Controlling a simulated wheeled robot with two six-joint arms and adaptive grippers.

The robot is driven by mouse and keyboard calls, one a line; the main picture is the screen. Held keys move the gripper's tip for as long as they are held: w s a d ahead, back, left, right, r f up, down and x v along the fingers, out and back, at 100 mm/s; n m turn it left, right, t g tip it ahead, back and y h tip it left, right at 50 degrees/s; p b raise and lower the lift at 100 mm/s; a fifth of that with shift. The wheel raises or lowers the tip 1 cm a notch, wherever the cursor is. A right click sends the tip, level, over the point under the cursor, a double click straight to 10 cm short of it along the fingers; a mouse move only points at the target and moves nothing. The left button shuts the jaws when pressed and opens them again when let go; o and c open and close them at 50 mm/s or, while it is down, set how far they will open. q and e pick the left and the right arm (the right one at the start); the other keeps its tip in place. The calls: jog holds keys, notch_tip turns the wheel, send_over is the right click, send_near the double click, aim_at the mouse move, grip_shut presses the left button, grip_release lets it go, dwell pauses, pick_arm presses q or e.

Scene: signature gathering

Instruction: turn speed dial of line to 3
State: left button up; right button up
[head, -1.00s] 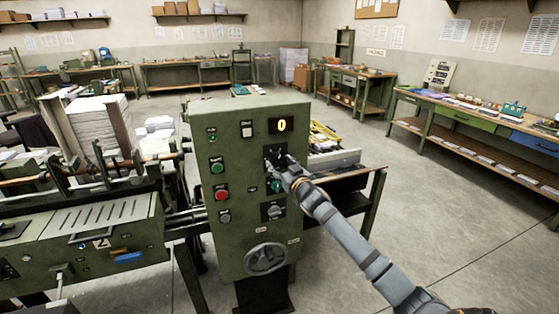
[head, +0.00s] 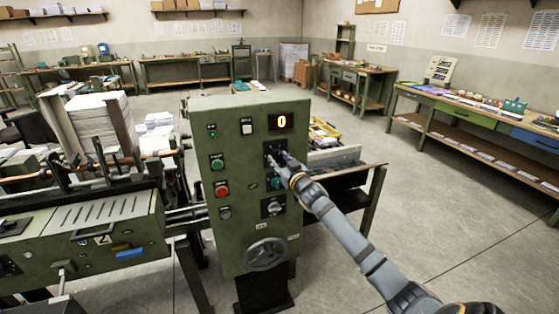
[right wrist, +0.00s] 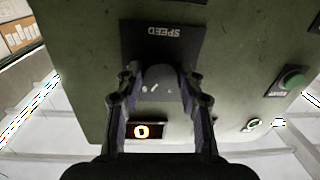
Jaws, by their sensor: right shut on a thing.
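The green control panel (head: 240,185) stands in the middle of the head view. Its display (head: 282,121) reads 0, and the display (right wrist: 142,131) also reads 0 in the right wrist view. The black speed plate (right wrist: 162,40) is labelled SPEED and appears upside down there. My right gripper (head: 276,157) is at this plate, below the display in the head view. In the right wrist view its two fingers are shut on the grey speed dial (right wrist: 161,82), one on each side. The dial's pointer position is hard to read. My left gripper is not in view.
A green button (head: 217,163), a red button (head: 221,191), a lower knob (head: 273,208) and a handwheel (head: 265,254) are on the same panel. Machinery with paper stacks (head: 102,125) stands to the left. The floor at the right is clear up to a workbench (head: 470,125).

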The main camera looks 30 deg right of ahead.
jog(key=shift+r+n+p, duration=0.2)
jog(key=shift+n+p, duration=0.8)
jog(key=shift+n, duration=0.1)
jog(key=n+p, duration=0.2)
jog(key=n, duration=0.1)
jog(key=shift+d+r+p, duration=0.1)
jog(key=shift+p, duration=0.3)
jog(key=n+p, duration=0.2)
jog(key=n, duration=0.1)
jog(key=shift+n+g+h, duration=0.3)
jog(key=shift+g, duration=0.1)
jog(key=shift+n+p, duration=0.8)
jog(key=shift+n, duration=0.3)
jog(key=o, duration=1.2)
